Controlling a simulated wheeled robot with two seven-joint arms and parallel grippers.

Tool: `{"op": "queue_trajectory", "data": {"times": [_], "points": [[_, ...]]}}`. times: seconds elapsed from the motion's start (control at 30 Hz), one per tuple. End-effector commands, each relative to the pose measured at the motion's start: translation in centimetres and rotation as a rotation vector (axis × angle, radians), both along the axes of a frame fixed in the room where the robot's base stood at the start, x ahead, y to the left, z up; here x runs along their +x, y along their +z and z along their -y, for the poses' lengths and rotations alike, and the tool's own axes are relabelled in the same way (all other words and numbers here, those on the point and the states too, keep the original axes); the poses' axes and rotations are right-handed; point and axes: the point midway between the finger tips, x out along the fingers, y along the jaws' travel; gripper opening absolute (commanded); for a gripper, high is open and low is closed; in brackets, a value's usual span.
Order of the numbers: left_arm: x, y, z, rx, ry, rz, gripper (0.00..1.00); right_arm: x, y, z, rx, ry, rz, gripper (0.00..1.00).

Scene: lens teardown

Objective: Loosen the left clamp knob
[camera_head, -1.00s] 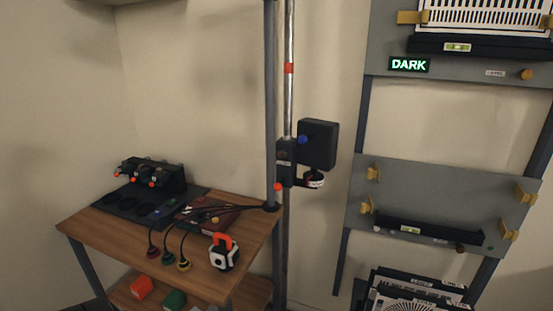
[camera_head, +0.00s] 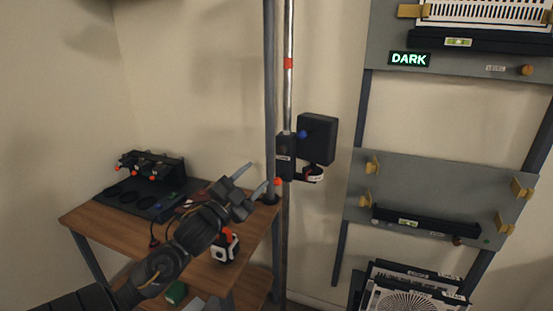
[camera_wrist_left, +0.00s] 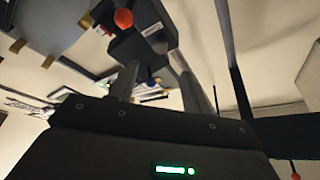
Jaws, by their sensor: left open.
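A dark clamp carriage (camera_head: 286,158) with a black box (camera_head: 318,138) sits on a vertical metal pole. A red knob (camera_head: 278,181) is low on the carriage's left side, and a blue knob (camera_head: 302,134) is higher, by the box. My left gripper (camera_head: 251,179) is open and empty, just left of the red knob, with its fingers pointing toward it. Whether a finger touches the knob, I cannot tell. In the left wrist view, an orange-red knob (camera_wrist_left: 124,18) shows beyond the spread fingers, on a dark block. My right gripper is out of view.
A wooden table (camera_head: 95,222) holds a dark station (camera_head: 150,175) and a white-and-orange device (camera_head: 228,246), partly behind my left arm. A thick grey post (camera_head: 270,90) stands close to the pole. A grey rack (camera_head: 365,110) stands on the right.

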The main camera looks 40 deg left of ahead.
Motion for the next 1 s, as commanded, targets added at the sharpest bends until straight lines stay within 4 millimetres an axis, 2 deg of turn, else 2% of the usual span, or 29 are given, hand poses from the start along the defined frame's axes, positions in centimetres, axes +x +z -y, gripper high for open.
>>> {"op": "queue_trajectory", "data": {"times": [0.17, 0.27, 0.7, 0.83, 1.0], "points": [[0.2, 0.5, 0.0, 0.005, -0.003, 0.009, 0.49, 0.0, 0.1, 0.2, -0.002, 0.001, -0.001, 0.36], [1.0, 0.8, 0.0, 0.003, -0.002, 0.009, 0.49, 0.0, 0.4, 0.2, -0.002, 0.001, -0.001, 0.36], [8.4, 2.9, -0.4, 0.002, -0.001, 0.007, 0.49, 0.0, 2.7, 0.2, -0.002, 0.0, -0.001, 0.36], [9.7, 3.1, -0.5, 0.002, -0.001, 0.006, 0.49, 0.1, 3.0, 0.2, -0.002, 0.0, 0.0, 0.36], [10.4, 3.2, -0.5, 0.003, -0.002, 0.005, 0.49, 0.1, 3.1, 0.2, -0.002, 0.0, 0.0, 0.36]]}}
